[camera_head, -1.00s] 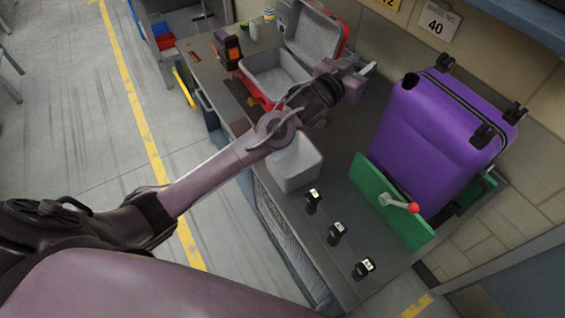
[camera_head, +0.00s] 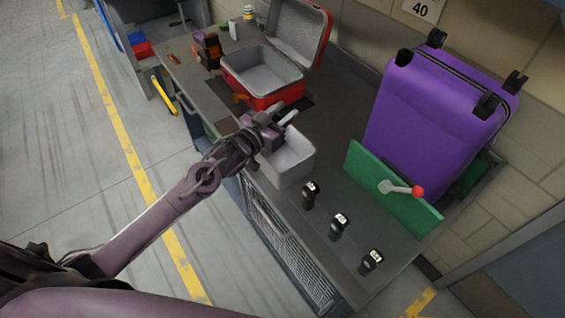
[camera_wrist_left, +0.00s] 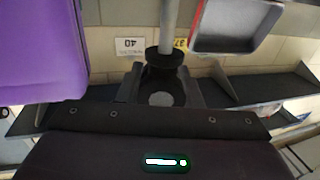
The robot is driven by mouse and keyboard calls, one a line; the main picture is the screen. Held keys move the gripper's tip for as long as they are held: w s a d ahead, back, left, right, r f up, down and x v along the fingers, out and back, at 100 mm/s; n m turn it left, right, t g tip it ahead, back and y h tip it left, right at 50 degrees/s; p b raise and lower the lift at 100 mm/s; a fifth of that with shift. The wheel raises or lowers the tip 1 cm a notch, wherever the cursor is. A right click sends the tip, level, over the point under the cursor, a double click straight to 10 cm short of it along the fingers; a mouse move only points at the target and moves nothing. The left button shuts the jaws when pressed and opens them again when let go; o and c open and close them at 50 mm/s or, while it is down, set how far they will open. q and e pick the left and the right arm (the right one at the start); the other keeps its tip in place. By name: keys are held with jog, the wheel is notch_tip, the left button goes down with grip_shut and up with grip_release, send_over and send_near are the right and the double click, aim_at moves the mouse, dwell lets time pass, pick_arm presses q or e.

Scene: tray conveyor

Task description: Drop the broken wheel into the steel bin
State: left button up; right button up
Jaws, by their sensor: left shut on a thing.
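My left gripper (camera_head: 280,124) is over the back-left rim of the pale grey steel bin (camera_head: 289,167), which stands on the bench. It is shut on a small dark thing, seen as a black part with a grey disc in the left wrist view (camera_wrist_left: 162,84); I take this as the broken wheel. A light grey stem rises from it there. Its shape is hardly seen in the head view. The purple suitcase (camera_head: 425,125) stands with its black wheels up at the right. My right gripper is not in view.
Several small black items with white labels, one of them here (camera_head: 338,226), stand along the bench's front. A green panel with a red-knobbed lever (camera_head: 402,189) is by the suitcase. An open red case (camera_head: 265,90) lies behind the bin.

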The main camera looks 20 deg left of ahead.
pick_arm(q)
notch_tip(320, 180, down, 3)
jog(key=shift+f+b, duration=0.2)
jog(key=shift+b, duration=0.95)
jog(key=o, duration=1.1)
jog(key=shift+o, duration=0.2)
jog(key=shift+s+a, duration=0.2)
jog(key=shift+s, duration=0.2)
jog(key=b+v, duration=0.1)
jog(key=v, duration=0.6)
